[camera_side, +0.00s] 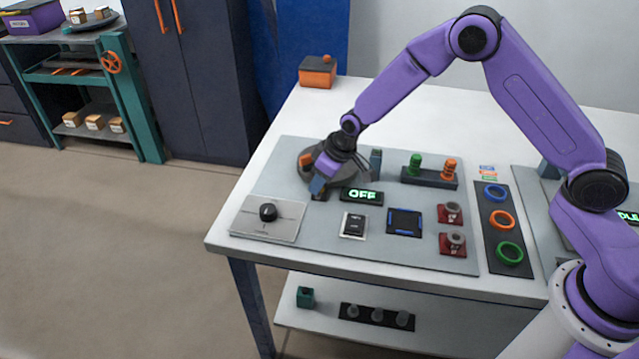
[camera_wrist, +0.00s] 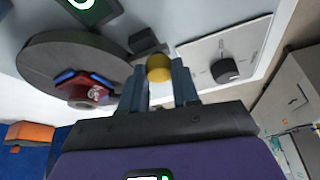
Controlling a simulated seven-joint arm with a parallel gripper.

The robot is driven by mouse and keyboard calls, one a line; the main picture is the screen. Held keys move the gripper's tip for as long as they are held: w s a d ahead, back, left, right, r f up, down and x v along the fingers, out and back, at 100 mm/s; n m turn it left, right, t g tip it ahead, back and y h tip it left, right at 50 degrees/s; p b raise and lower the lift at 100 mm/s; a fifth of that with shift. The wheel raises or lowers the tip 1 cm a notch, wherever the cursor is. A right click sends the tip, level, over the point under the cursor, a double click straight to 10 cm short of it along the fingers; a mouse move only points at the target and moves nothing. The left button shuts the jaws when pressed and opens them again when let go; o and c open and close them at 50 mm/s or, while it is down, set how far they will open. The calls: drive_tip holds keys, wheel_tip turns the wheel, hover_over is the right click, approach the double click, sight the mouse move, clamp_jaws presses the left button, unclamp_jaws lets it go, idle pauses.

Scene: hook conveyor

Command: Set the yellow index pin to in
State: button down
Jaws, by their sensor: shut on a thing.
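The yellow index pin (camera_wrist: 159,68) shows as a round yellow knob between my fingertips in the wrist view. My gripper (camera_wrist: 164,85) is shut on it, with one blue-grey finger on each side. In the side view my gripper (camera_side: 318,186) is low over the panel, at the front edge of a dark round disc (camera_wrist: 48,52). A small dark block (camera_wrist: 146,41) sits beside the pin, near the disc's rim. The pin's shaft is hidden, and I cannot make out the pin in the side view.
A red fixture with blue strips (camera_wrist: 80,88) is on the disc. Buttons, red switches (camera_side: 451,213) and coloured rings (camera_side: 502,220) lie to the right. An orange box (camera_side: 317,74) stands at the back.

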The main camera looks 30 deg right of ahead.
drive_tip(key=shift+w+d, duration=0.2)
drive_tip(key=shift+d, duration=0.05)
drive_tip(key=c, duration=0.8)
unclamp_jaws()
drive_tip(key=shift+s+r, duration=0.15)
drive_tip(key=shift+r, duration=0.35)
drive_tip(key=v, duration=1.6)
drive_tip(key=shift+s+d+r, duration=0.15)
